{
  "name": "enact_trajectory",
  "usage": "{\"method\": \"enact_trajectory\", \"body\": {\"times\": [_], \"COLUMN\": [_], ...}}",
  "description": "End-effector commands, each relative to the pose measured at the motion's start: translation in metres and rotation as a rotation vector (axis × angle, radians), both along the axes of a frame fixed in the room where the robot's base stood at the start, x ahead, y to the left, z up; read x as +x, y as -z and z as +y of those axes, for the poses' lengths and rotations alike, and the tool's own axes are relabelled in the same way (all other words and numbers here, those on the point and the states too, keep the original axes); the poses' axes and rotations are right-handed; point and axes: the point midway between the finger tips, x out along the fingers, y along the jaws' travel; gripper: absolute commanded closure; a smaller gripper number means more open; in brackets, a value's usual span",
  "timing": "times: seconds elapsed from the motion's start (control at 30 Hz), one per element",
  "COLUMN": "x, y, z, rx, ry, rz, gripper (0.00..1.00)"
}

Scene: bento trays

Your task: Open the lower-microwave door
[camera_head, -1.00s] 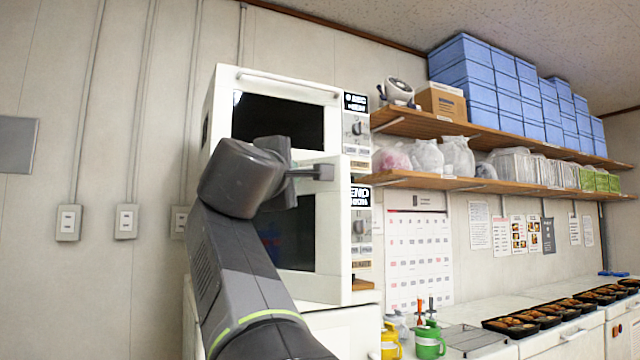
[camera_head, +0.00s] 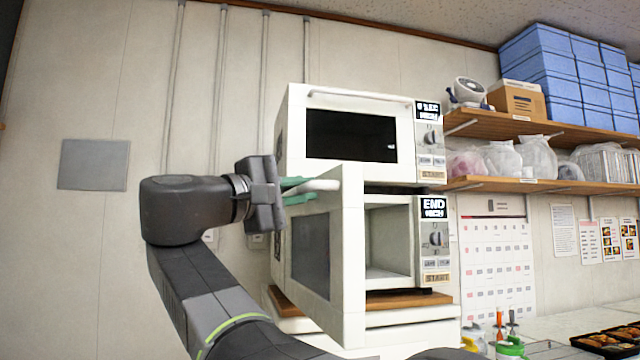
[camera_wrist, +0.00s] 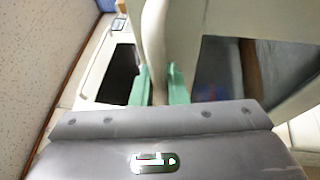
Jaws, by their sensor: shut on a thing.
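The lower microwave (camera_head: 432,290) is white, with a panel reading END. Its door (camera_head: 350,265) stands swung out toward me, and part of the empty-looking cavity (camera_head: 388,240) shows. My gripper (camera_head: 300,190) has green fingertips and is shut on the white door handle (camera_head: 318,186) at the top of the door. In the wrist view the handle (camera_wrist: 154,45) runs up between the two green fingers (camera_wrist: 158,85). The door's dark window (camera_head: 310,255) faces left toward my arm.
An upper microwave (camera_head: 300,125) with its door shut sits on top. A wooden board (camera_head: 400,301) lies under the lower one. Shelves (camera_head: 520,184) with bags and blue boxes (camera_head: 540,75) are at right.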

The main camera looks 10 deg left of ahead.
Motion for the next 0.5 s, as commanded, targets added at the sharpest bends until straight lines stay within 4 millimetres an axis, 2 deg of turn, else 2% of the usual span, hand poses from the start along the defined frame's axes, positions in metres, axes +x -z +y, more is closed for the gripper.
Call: {"method": "enact_trajectory", "body": {"times": [0.47, 0.5], "x": [-0.0020, -0.0019], "y": [-0.0005, -0.0005], "z": [0.0026, 0.0026], "rx": [0.001, 0.001], "ry": [0.009, 0.009], "rz": [-0.003, -0.003], "gripper": [1.00, 0.81]}}
